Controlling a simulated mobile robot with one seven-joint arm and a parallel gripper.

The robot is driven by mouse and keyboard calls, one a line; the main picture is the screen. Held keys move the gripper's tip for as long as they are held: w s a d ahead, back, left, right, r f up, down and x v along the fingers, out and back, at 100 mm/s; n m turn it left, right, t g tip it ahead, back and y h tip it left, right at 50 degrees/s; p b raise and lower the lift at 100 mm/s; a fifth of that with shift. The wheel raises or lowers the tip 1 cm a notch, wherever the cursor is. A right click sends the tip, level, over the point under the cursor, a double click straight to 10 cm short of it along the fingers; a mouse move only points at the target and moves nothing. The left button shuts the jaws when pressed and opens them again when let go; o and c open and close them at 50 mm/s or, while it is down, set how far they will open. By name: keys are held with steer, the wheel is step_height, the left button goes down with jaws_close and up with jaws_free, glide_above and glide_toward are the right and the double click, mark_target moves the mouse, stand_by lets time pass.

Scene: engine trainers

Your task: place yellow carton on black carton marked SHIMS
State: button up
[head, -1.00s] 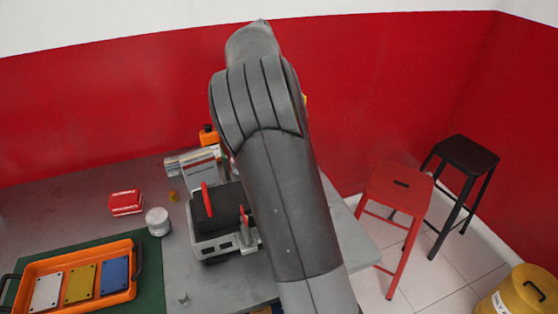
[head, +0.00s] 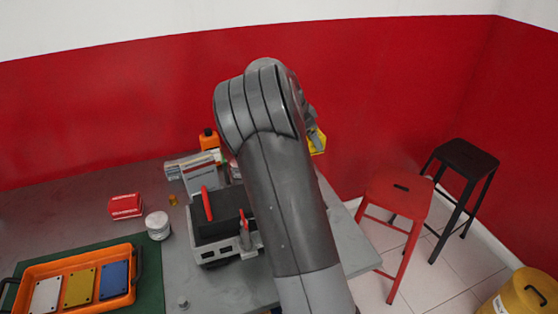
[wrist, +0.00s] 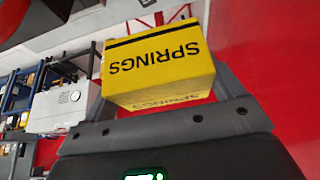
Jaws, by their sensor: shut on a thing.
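The yellow carton (wrist: 160,68), marked SPRINGS, is between the two fingers of my gripper (wrist: 154,50) in the wrist view. My gripper is shut on it, and the lettering appears upside down there. In the head view a small part of the yellow carton (head: 317,141) shows to the right of my arm, against the red wall. My arm hides most of my gripper in that view. I cannot make out a black carton marked SHIMS in either view; my arm covers part of the table.
On the grey table (head: 240,288) stand a black-topped grey machine with red levers (head: 221,222), a red box (head: 126,205), a white tin (head: 158,225) and an orange tray of plates (head: 118,304). A red stool (head: 400,198) and a black stool (head: 467,158) stand right.

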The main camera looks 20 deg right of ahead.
steer(key=w+a+f, duration=0.4)
steer(key=a, duration=0.1)
steer(key=w+a+f, duration=0.2)
steer(key=w+a, duration=0.1)
steer(key=shift+w+f, duration=0.1)
steer(key=shift+f, duration=2.15)
steer(key=o, duration=1)
steer(key=shift+f, duration=0.15)
